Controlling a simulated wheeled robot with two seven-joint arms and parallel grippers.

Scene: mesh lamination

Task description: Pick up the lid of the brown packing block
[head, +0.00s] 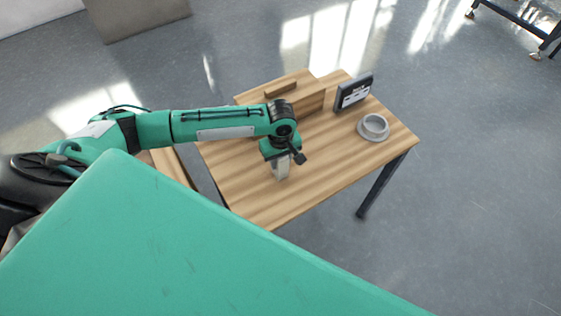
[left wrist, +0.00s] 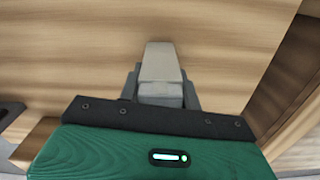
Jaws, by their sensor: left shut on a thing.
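My left gripper (head: 281,172) hangs over the middle of the wooden table, pointing down. It is shut on a pale grey, tapering piece (left wrist: 162,66), which shows between its dark grey fingers in the left wrist view. I cannot tell whether this piece is part of the lid. A brown wooden block (head: 303,101) stands behind the gripper, partly hidden by my arm. A small brown bar (head: 281,89) lies by its far side. I cannot make out a separate lid on the block. My right gripper is not in view.
The wooden table (head: 330,161) has clear room at its front and right. A grey round dish (head: 373,127) sits near its right corner. A dark upright panel with a light label (head: 354,91) stands at the back right edge. Grey floor surrounds the table.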

